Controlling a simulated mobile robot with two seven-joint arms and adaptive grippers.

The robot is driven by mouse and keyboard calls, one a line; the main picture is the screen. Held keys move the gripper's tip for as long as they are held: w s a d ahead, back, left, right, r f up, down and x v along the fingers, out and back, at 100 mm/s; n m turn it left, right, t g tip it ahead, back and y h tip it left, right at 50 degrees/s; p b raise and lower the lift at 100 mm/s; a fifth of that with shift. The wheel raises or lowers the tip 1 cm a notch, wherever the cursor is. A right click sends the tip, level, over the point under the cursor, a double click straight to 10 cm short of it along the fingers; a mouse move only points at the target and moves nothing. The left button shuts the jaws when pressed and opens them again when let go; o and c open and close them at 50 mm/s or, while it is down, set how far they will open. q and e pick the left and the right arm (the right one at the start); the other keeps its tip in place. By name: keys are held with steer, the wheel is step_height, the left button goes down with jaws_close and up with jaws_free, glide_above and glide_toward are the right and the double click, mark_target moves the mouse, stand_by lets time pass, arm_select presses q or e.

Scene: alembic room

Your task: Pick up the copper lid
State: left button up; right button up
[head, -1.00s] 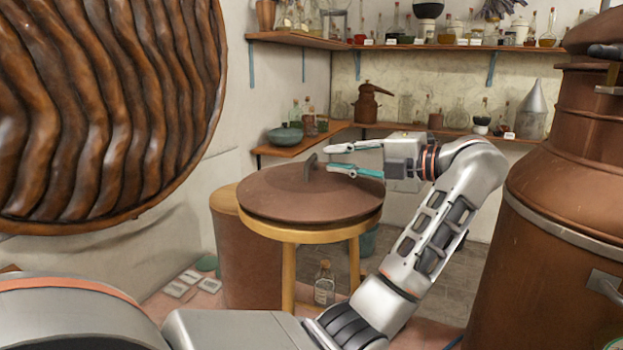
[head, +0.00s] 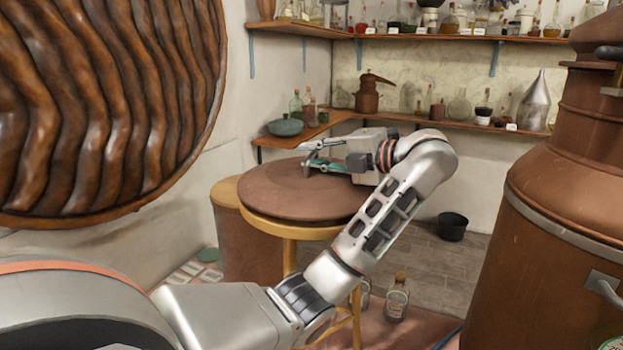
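The copper lid (head: 275,193) is a wide, round, reddish-brown disc lying flat on a wooden stool (head: 290,228) in the middle of the head view. Its small upright handle (head: 306,168) stands near the lid's centre. My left gripper (head: 308,156) is just above the lid at the handle, with its fingers pointing left. The fingers are apart, one farther back and one nearer, with the handle at their tips. I cannot tell whether they touch it. My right gripper is not in view.
A large copper still (head: 560,220) stands close on the right. A big ribbed wooden disc (head: 100,100) fills the upper left. Glass bottles (head: 397,298) stand on the floor by the stool. A black bucket (head: 452,226) sits behind. Shelves with glassware line the back corner.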

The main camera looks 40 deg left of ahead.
arm_select(q)
jaws_close()
steer(key=shift+r, duration=0.1)
stand_by(0.3)
step_height(320, 180, up, 20)
steer(key=b, duration=0.1)
stand_by(0.5)
stand_by(0.4)
